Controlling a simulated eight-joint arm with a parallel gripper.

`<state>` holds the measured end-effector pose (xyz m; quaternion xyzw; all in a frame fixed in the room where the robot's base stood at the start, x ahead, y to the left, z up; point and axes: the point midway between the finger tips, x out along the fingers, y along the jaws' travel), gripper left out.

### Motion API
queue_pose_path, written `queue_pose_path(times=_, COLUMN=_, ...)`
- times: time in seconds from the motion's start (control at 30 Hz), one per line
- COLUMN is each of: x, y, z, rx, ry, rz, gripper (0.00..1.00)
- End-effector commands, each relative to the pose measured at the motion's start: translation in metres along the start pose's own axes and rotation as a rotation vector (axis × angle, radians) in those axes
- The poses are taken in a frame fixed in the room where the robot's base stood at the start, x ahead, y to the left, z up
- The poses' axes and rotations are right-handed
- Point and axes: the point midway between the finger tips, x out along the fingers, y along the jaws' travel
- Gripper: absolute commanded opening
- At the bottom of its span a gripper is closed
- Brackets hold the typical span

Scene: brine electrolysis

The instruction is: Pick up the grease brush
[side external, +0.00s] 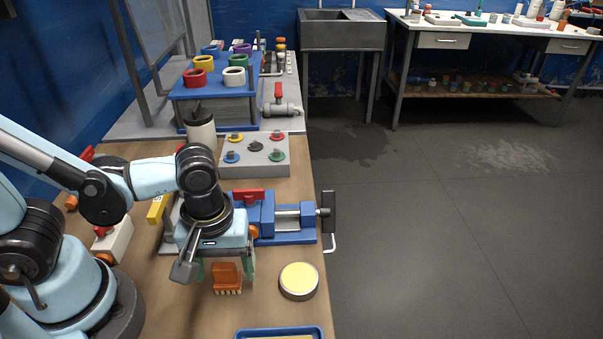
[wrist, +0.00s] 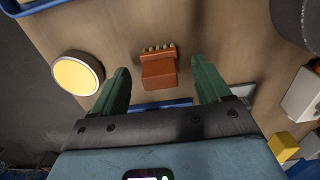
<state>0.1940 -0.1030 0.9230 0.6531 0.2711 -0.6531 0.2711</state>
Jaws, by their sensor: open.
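The grease brush (side external: 227,277) is a small orange block with a row of pale bristles along one edge. It shows on the wooden bench below my gripper in the side view. In the wrist view the grease brush (wrist: 159,70) lies between and slightly beyond my two green fingers. My gripper (wrist: 162,80) is open and empty, with one finger on each side of the brush. In the side view my gripper (side external: 225,272) points down over the brush. I cannot tell how far the fingertips are above the bench.
A round tin with a cream top (side external: 299,280) stands right of the brush. A blue vise (side external: 280,215) sits behind my gripper. A blue tray (side external: 243,333) lies at the front edge. A grey panel with coloured knobs (side external: 255,162) is farther back. Bare bench (side external: 170,310) lies front left.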

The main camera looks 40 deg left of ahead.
Motion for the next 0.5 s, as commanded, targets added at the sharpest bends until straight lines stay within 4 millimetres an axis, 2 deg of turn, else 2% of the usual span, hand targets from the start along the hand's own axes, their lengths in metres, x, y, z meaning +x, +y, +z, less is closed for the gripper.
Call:
queue_pose_path(times=0.23, x=0.017, y=0.001, z=0.0, rx=0.0, ry=0.0, rz=0.0, gripper=0.77)
queue_pose_path(times=0.5, x=0.023, y=0.0, z=0.0, rx=0.0, ry=0.0, rz=0.0, gripper=0.77)
